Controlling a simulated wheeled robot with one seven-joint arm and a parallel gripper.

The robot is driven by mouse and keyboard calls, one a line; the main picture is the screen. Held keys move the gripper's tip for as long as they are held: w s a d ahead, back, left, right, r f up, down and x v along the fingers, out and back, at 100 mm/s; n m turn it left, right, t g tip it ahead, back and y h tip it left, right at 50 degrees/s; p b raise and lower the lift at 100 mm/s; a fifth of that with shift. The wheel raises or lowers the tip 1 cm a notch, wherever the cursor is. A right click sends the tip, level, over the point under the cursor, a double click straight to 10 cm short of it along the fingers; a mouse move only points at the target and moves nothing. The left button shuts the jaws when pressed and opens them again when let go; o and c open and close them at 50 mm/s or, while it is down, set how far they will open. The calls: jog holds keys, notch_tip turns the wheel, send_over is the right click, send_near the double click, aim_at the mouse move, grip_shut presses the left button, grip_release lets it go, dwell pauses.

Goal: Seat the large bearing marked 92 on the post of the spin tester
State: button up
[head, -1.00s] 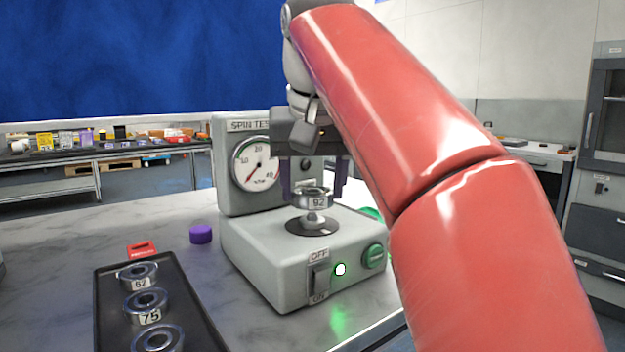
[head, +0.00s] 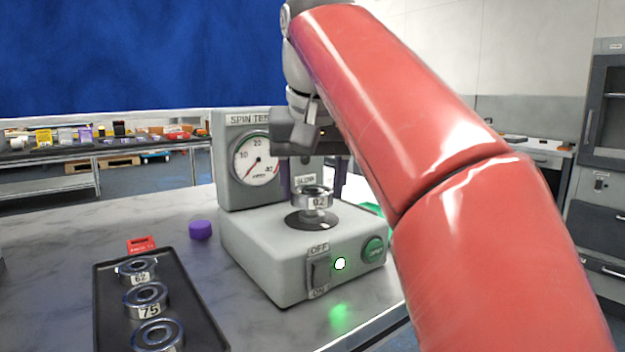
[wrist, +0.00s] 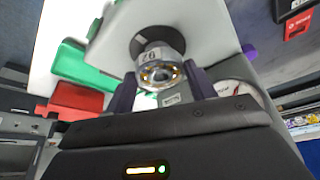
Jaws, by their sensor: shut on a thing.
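The large bearing marked 92 (head: 314,193) is a silver ring held level at the post of the grey spin tester (head: 252,244). Its label shows in the head view, and the bearing also shows in the wrist view (wrist: 160,74). Only a short piece of post shows between the bearing and the dark round plate (head: 299,223); I cannot tell whether it is fully down. My gripper (head: 313,188) has purple fingers either side of the bearing and is shut on it. It also shows in the wrist view (wrist: 161,78).
A black tray (head: 101,312) at front left holds bearings marked 62 and 75 and another one. A purple cap (head: 200,230) and a red tag (head: 141,245) lie nearby.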

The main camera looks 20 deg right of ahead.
jog(key=shift+f+b, duration=0.4)
jog(key=shift+f, duration=0.35)
dwell(0.5)
jog(key=o, duration=1.6)
jog(key=shift+c, duration=0.2)
